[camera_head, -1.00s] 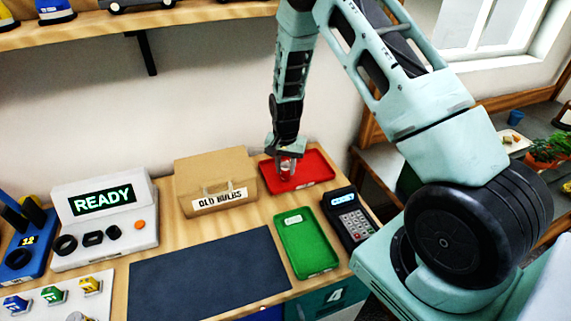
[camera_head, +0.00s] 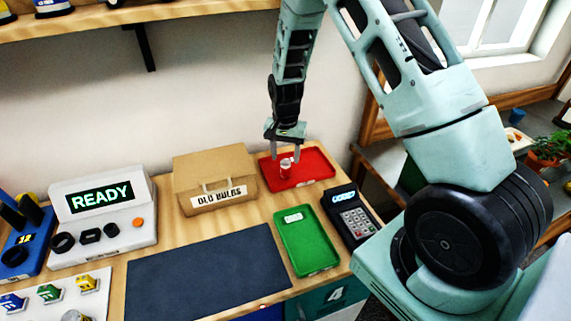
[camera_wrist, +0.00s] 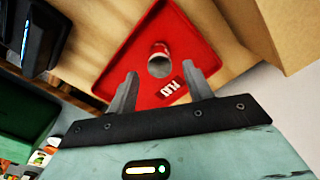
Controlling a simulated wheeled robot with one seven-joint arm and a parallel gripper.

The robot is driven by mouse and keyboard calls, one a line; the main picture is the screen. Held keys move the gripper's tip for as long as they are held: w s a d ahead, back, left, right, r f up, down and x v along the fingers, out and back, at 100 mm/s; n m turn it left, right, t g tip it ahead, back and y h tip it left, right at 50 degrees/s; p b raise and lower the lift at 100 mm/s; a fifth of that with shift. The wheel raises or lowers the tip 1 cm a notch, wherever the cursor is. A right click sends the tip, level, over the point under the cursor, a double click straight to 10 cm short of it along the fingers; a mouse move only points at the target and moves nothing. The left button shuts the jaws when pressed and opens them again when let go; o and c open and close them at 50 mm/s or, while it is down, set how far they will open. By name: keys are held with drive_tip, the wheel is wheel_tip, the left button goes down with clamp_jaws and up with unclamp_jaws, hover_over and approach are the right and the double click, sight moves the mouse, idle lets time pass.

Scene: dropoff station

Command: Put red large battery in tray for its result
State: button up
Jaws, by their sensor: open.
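The red large battery (camera_head: 285,168) stands in the red tray (camera_head: 318,173) at the back right of the workbench. In the wrist view the battery (camera_wrist: 160,52) shows a red side and a grey end, and it is inside the red tray (camera_wrist: 193,33). My gripper (camera_head: 285,153) is above the battery with its fingers apart. In the wrist view the open fingers (camera_wrist: 162,90) are empty and the battery lies beyond their tips. A small white label (camera_wrist: 171,89) is on the tray near the fingers.
A green tray (camera_head: 308,250) lies in front of the red one, with a card reader (camera_head: 352,215) to its right. The Old Bulbs box (camera_head: 215,178) stands left of the red tray. A tester reading READY (camera_head: 103,215) and a dark mat (camera_head: 205,275) are further left.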

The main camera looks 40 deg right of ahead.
sight(285, 162)
wheel_tip(285, 162, up, 3)
drive_tip(key=shift+r+b, duration=0.1)
drive_tip(key=shift+b, duration=0.3)
drive_tip(key=s+a+r+n+y, duration=0.1)
drive_tip(key=s+a+r+n, duration=0.35)
drive_tip(key=a, duration=0.55)
drive_tip(key=s+a+r+n, duration=0.4)
drive_tip(key=s+a+r, duration=0.2)
drive_tip(key=a, duration=0.4)
drive_tip(key=s+a+r+n, duration=0.2)
drive_tip(key=s+a+n, duration=0.1)
drive_tip(key=s, duration=0.7)
drive_tip(key=s+a+r+n, duration=0.2)
drive_tip(key=s+n, duration=0.4)
drive_tip(key=s, duration=0.4)
drive_tip(key=shift+a, duration=0.6)
drive_tip(key=shift+w, duration=0.1)
wheel_tip(285, 162, down, 4)
drive_tip(key=b, duration=0.3)
drive_tip(key=shift+r+b, duration=0.2)
drive_tip(key=shift+b, duration=0.15)
